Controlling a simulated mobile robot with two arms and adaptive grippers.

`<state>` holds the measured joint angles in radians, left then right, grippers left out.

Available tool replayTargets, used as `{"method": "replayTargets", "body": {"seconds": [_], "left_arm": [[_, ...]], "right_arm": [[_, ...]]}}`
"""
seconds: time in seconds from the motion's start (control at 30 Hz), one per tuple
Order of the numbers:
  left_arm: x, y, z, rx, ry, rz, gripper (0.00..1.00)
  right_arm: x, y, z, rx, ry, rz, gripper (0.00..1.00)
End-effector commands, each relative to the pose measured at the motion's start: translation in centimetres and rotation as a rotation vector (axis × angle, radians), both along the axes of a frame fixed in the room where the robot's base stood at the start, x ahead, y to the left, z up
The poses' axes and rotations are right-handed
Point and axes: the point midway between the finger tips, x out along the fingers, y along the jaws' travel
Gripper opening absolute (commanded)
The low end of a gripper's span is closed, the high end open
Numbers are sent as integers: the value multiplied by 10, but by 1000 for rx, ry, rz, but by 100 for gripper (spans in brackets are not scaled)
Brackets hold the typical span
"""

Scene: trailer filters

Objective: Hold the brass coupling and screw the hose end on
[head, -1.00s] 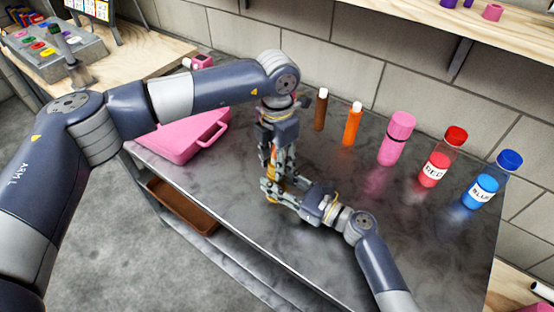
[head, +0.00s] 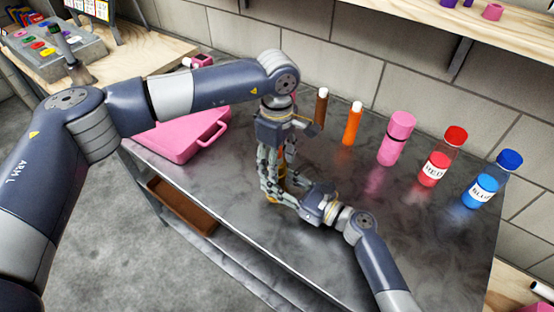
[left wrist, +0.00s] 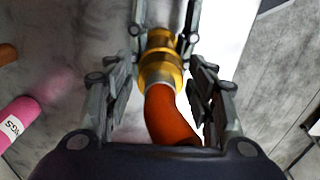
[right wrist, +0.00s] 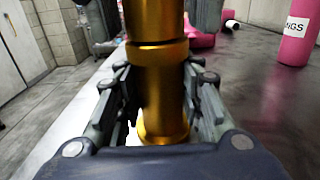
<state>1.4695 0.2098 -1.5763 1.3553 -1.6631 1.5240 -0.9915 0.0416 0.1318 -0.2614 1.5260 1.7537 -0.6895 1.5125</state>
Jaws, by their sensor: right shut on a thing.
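The brass coupling (right wrist: 160,95) stands upright on the table, between the fingers of my right gripper (right wrist: 162,90). My right gripper is shut on it from the side. The orange hose end (left wrist: 168,115) sits at the top of the brass part (left wrist: 162,62) in the left wrist view. A brass collar and a seam show there, but I cannot tell how tightly they join. My left gripper (left wrist: 165,95) points down from above, its fingers spread on both sides of the hose end with gaps, so it is open. In the head view the left fingers mostly hide the coupling.
A pink case (head: 185,135) lies left on the metal table (head: 240,215). Brown (head: 321,108) and orange (head: 352,124) tubes, a pink bottle (head: 396,138), a red bottle (head: 440,160) and a blue bottle (head: 490,182) stand along the back. The table's front is clear.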

Motion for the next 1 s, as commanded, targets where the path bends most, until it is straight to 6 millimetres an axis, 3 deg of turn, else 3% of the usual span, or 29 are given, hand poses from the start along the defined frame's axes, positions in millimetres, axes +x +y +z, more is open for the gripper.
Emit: {"method": "replayTargets", "body": {"seconds": [0.33,0.7,1.0], "left_arm": [[0,0,2,-1,0,1,55],[0,0,43,-1,1,1,55],[0,0,45,-1,1,2,52]], "right_arm": [[0,0,0,0,0,0,0],[0,0,0,0,0,-1,0],[0,0,0,0,0,0,0]]}}
